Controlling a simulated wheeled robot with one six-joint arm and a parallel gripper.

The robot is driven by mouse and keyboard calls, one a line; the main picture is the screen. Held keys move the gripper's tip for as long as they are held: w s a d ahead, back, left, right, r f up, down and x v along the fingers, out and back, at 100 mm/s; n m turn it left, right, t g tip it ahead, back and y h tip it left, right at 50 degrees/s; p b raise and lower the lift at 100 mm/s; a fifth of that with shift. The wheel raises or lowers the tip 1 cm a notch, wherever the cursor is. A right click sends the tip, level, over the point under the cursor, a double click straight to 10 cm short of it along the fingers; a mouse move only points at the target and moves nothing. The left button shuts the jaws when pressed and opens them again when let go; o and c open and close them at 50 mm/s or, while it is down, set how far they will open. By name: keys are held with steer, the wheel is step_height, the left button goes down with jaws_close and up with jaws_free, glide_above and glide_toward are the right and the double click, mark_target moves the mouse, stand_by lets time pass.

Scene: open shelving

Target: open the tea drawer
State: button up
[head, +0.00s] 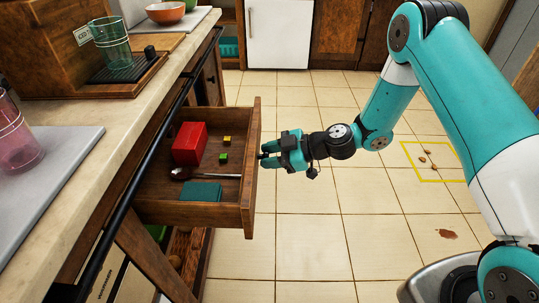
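A wooden drawer (249,205) is pulled out from under the counter, and its inside shows from above. It holds a red box (190,143), a small yellow cube (227,140), a small green cube (223,158), a spoon-like utensil (205,175) and a teal flat item (201,191). No label on the drawer shows, so I cannot tell if it is the tea drawer. My gripper (268,156) is at the outer side of the drawer front, level with its middle. The fingertips are small and partly against the front; I cannot tell whether they grip a handle.
The counter (150,98) runs along the left with a black rail (130,190) on its edge. Glasses, a wooden box and an orange bowl (166,12) stand on it. An open lower compartment (185,255) lies under the drawer. The tiled floor is mostly clear, with a yellow-outlined square (432,180) at right.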

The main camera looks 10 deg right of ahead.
steer(key=o, duration=0.3)
steer(key=shift+o, duration=0.2)
steer(key=v, duration=1.7)
steer(key=shift+d+p, duration=0.2)
steer(key=shift+p, duration=0.25)
steer(key=shift+s, duration=0.1)
steer(key=s+a+r+m+g+h, duration=0.25)
steer(key=s+a+r+g, duration=0.25)
steer(key=s+a+r, duration=0.3)
steer(key=s+a+r+m+h, duration=0.3)
steer(key=s+r+m+h, duration=0.45)
steer(key=s, duration=0.65)
step_height(320, 180, up, 21)
steer(key=y+p, duration=0.1)
steer(key=p, duration=1.8)
steer(key=shift+s+t+p, duration=0.2)
steer(key=shift+t+p, duration=0.1)
steer(key=shift+p, duration=0.05)
